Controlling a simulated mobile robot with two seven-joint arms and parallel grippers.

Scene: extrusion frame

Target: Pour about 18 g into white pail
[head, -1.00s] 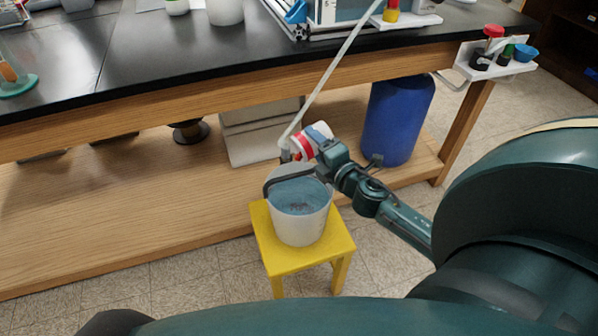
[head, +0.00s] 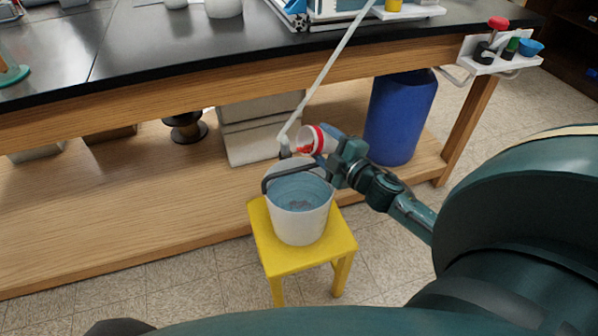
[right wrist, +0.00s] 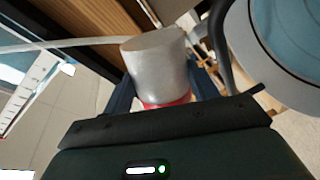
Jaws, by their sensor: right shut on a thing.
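The white pail (head: 300,224) stands upright on a yellow stool (head: 262,238) in the head view, bluish inside, with a dark handle along its rim. My right gripper (head: 328,152) is shut on a small white cup with a red band (head: 322,140), above the pail's back right rim. The cup is tilted, its mouth facing left, and something red shows at the mouth. In the right wrist view the cup (right wrist: 160,65) sits between the fingers, with the pail (right wrist: 250,75) at the right. I cannot tell whether anything is falling from the cup. My left gripper is not in view.
A pale thin pipe (head: 335,63) slants down from the bench and ends close to the cup. A black-topped bench (head: 180,55) runs behind, with grey boxes (head: 258,140) and a blue drum (head: 398,118) on its lower shelf. Floor is clear around the stool.

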